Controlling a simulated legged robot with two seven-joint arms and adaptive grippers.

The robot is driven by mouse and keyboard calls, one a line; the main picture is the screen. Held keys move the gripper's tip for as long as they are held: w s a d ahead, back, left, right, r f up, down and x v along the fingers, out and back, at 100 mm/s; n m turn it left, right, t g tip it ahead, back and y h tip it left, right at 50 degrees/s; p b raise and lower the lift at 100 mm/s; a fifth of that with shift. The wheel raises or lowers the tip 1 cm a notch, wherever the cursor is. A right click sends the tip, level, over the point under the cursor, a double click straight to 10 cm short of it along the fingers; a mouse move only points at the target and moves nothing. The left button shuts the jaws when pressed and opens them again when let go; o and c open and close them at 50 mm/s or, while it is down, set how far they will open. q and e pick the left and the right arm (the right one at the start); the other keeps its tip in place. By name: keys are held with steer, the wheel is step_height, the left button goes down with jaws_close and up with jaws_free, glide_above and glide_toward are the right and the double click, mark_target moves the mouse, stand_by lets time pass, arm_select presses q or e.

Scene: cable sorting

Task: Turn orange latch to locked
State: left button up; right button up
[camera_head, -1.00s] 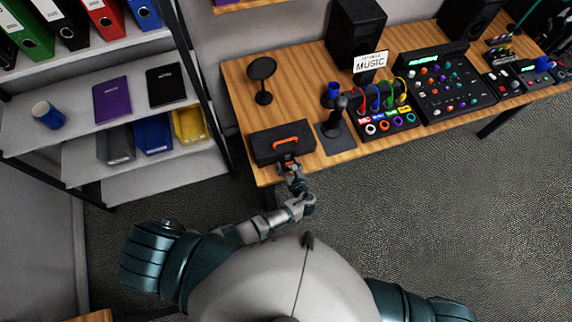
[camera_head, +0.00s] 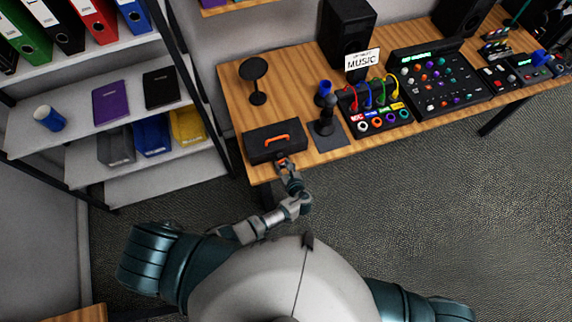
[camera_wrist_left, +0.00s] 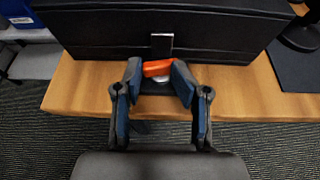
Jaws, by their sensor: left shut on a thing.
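A black case (camera_head: 256,148) with an orange handle (camera_head: 276,141) lies on the wooden desk near its front left corner. Its front face (camera_wrist_left: 95,36) fills the top of the left wrist view. The small orange latch (camera_wrist_left: 158,68) sits at the bottom of a metal hasp on that face, slightly tilted. My left gripper (camera_wrist_left: 157,80) has its two dark fingertips either side of the latch and is shut on it. In the head view the left gripper (camera_head: 285,165) is at the case's front edge. My right gripper is not in view.
The desk (camera_head: 232,95) also holds a round black stand (camera_head: 254,70), a dark mat with a black stand, a cable box (camera_head: 378,118) with coloured plugs, and a mixer (camera_head: 436,80). A shelf unit (camera_head: 85,145) stands on the left.

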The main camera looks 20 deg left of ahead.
arm_select(q)
steer(key=shift+o, duration=0.2)
steer(key=shift+w+d+r, duration=0.15)
steer(key=shift+w+r, duration=0.1)
steer(key=shift+w, duration=0.1)
steer(key=shift+a, duration=0.45)
steer(key=o, duration=0.7)
steer(key=shift+a, duration=0.15)
steer(key=o, duration=0.4)
steer(key=shift+w+f, duration=0.1)
steer(key=shift+f, duration=0.15)
steer(key=shift+o, duration=0.2)
steer(key=shift+w+f, duration=0.1)
steer(key=shift+v, duration=0.85)
steer(key=v, duration=1)
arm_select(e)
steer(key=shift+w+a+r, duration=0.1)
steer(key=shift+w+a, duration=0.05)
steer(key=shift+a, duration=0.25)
